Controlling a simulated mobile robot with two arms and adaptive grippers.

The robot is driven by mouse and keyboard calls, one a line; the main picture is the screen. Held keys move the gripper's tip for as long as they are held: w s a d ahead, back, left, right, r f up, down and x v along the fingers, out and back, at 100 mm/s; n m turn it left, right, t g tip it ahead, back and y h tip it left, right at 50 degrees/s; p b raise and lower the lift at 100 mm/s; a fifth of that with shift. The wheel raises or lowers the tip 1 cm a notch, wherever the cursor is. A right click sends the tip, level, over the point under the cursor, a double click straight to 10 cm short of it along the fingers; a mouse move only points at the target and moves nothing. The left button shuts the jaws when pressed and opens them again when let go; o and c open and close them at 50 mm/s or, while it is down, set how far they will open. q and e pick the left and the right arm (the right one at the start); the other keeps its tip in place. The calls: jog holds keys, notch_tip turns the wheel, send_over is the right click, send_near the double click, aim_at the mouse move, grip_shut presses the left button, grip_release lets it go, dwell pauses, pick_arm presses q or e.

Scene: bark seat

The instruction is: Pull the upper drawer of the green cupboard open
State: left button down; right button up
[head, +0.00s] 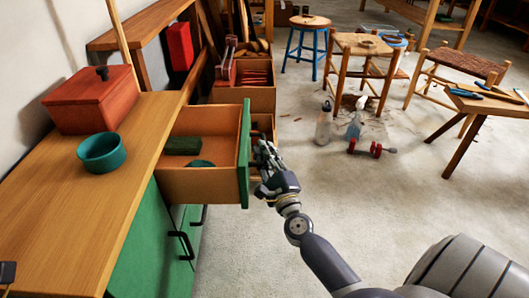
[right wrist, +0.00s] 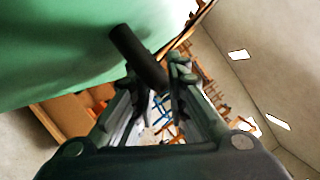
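The green cupboard (head: 150,248) stands at the left under a wooden top. Its upper drawer (head: 200,186) is pulled well out, with a wooden box and a green front (head: 244,150). A dark green block (head: 183,146) and a round green thing (head: 201,164) lie inside. My right gripper (head: 264,152) is at the outer face of the drawer front. In the right wrist view, a black bar handle (right wrist: 136,52) lies between its fingertips (right wrist: 157,78), which look closed on it; the exact contact is partly hidden. My left gripper is not clearly seen.
A red lidded box (head: 92,103) and a teal bowl (head: 102,152) stand on the wooden top (head: 60,205). The floor right of the drawer is mostly clear.

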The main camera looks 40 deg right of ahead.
dwell(0.3)
jog(key=v, duration=1.2)
dwell(0.3)
